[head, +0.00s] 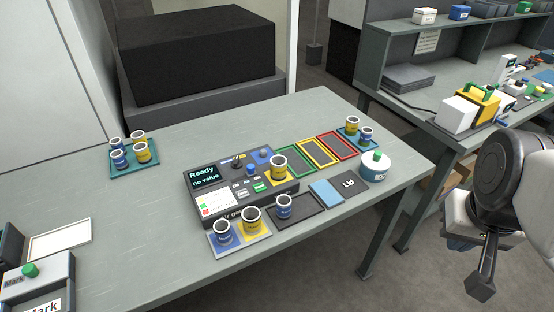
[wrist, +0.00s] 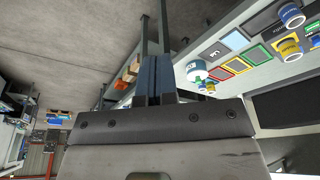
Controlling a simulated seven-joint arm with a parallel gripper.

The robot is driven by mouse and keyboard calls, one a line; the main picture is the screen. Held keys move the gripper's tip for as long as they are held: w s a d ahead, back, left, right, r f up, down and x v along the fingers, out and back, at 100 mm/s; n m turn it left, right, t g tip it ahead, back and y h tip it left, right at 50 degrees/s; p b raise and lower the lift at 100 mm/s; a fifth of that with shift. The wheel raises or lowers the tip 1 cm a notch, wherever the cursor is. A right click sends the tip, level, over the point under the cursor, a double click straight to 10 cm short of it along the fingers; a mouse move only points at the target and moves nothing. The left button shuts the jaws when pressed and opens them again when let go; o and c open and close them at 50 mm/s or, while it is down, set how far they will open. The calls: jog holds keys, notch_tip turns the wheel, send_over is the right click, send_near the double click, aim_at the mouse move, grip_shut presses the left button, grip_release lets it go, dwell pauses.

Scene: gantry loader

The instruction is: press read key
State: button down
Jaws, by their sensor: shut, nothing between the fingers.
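A dark gauge device (head: 215,205) sits on the grey table, its screen (head: 205,175) showing "Ready" and "no value". Its top carries small keys, including green ones (head: 258,187), a blue knob-like part and a white label panel; the key lettering is too small to read, so I cannot tell which is the read key. A yellow cup (head: 278,170) stands on the device's right part. My gripper (head: 480,288) hangs off the table to the right, well apart from the device. In the wrist view my gripper (wrist: 165,60) is shut and empty.
Cups stand on a blue-yellow tray (head: 242,249) and a dark pad (head: 312,213) before the device. Coloured frames (head: 318,151), a white-blue pot (head: 374,168) and a teal cup tray (head: 122,171) share the table. Bare tabletop lies left of the device.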

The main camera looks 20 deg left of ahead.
jog(key=shift+w, duration=0.1)
jog(key=w+a+n+h, duration=0.2)
jog(key=w+a+n, duration=0.35)
jog(key=w, duration=0.35)
jog(key=n+t+h, duration=0.4)
jog(key=n+t, duration=0.1)
jog(key=n, duration=0.9)
send_over(260, 188)
notch_tip(260, 188, down, 10)
jog(key=shift+r, duration=0.15)
jog(key=shift+f, duration=4.4)
